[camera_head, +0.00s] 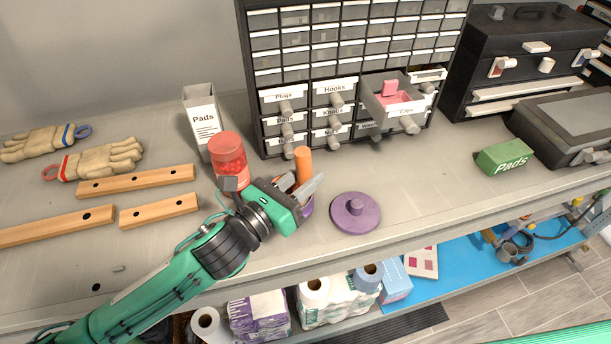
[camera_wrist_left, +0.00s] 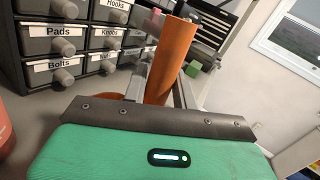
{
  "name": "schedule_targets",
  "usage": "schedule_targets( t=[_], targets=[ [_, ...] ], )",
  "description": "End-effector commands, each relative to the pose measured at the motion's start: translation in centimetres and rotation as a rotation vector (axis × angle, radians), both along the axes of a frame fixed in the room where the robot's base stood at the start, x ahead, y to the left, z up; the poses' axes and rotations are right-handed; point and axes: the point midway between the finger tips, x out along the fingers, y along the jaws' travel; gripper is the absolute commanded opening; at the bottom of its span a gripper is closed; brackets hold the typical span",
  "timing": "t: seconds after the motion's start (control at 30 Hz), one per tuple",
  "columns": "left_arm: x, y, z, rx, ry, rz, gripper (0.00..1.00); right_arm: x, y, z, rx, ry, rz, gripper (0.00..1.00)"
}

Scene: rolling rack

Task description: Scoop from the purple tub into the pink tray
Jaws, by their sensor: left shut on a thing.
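The purple tub (camera_head: 308,208) stands on the bench, mostly hidden behind my left gripper (camera_head: 308,186). Its round purple lid (camera_head: 355,212) lies beside it to the right. My left gripper is shut on an upright orange handle (camera_head: 303,160), likely the scoop's. In the left wrist view the orange handle (camera_wrist_left: 172,58) rises between the fingers (camera_wrist_left: 160,92); its lower end is hidden. A pink tray-like piece (camera_head: 398,102) sits in the pulled-out Clips drawer (camera_head: 384,112), with a pink block at its back. The tub's contents are hidden.
A red-lidded jar (camera_head: 228,160) stands close left of the gripper, with a Pads box (camera_head: 202,120) behind it. The drawer cabinet (camera_head: 355,60) rises behind. Wooden bars (camera_head: 137,181) and gloves lie left. A green Pads box (camera_head: 505,156) lies right. Bench right of the lid is clear.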

Motion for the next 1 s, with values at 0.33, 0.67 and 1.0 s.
schedule_targets(
  t=[0.33, 0.67, 1.0],
  targets=[
    [0.2, 0.2, -1.5, 0.015, 0.024, 0.008, 0.00, 0.1, -0.5, -0.2, -0.005, -0.001, 0.001, 0.36],
    [0.2, 0.1, 1.2, 0.028, -0.010, 0.007, 0.00, 0.1, -0.5, 2.0, -0.006, -0.002, -0.001, 0.36],
    [0.2, 0.1, 4.0, 0.043, -0.049, 0.005, 0.00, 0.2, -0.5, 4.2, -0.005, -0.003, -0.001, 0.36]
  ],
)
